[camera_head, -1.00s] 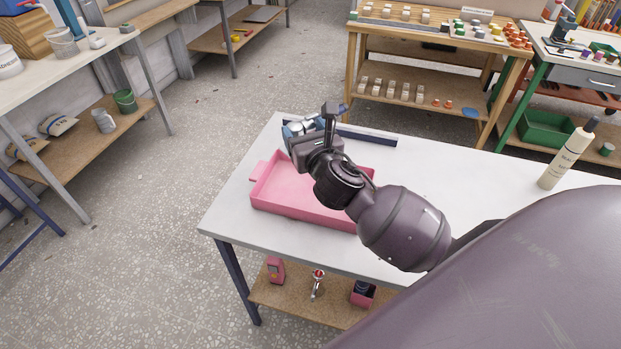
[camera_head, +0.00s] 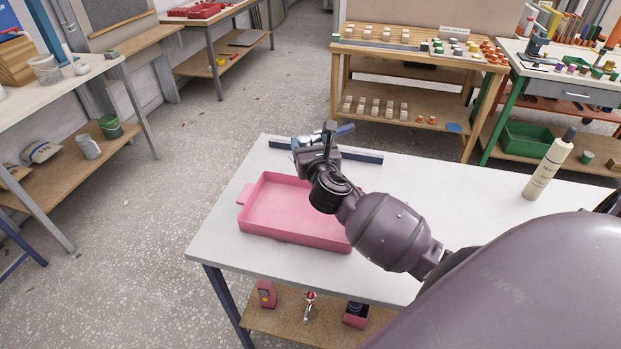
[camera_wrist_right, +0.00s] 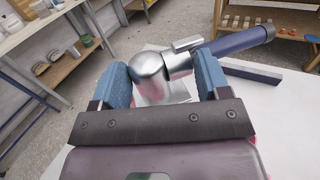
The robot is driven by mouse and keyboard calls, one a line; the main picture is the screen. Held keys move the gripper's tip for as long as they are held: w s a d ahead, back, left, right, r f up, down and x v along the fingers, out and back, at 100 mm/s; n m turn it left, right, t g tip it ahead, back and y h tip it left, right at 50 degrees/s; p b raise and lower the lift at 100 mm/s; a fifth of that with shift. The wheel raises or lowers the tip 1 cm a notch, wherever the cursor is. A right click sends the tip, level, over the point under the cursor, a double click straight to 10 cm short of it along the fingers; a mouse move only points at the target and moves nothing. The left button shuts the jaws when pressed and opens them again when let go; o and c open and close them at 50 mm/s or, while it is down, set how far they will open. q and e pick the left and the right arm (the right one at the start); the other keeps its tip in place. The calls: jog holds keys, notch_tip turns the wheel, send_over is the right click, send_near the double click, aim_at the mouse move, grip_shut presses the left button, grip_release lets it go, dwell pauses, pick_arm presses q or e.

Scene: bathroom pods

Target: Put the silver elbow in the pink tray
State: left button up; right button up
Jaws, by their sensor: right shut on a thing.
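The pink tray (camera_head: 290,237) lies on the white table, with its floor bare where it shows. My right gripper (camera_head: 309,143) is above the tray's back edge, near the dark blue bar on the table. In the right wrist view, its blue fingers (camera_wrist_right: 163,70) are shut on the silver elbow (camera_wrist_right: 151,69), a shiny rounded metal piece. A dark blue tube (camera_wrist_right: 238,42) sticks out from the elbow to the upper right. In the head view the elbow is mostly hidden by the gripper. My left gripper is not in view.
The white table (camera_head: 440,210) has free room right of the tray. A dark blue bar (camera_head: 360,157) lies along its back edge. A cream bottle (camera_head: 549,165) stands far right. The lower shelf (camera_head: 273,322) holds several small items. A wooden rack (camera_head: 420,90) stands behind.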

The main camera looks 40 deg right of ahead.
notch_tip(320, 180, down, 6)
jog(key=shift+r+b, duration=0.25)
jog(key=shift+b, duration=0.35)
notch_tip(320, 180, down, 4)
jog(key=shift+b, duration=0.65)
jog(key=shift+f, duration=0.35)
jog(key=shift+f+b, duration=0.25)
jog(key=shift+b, duration=0.1)
jog(key=o, duration=1)
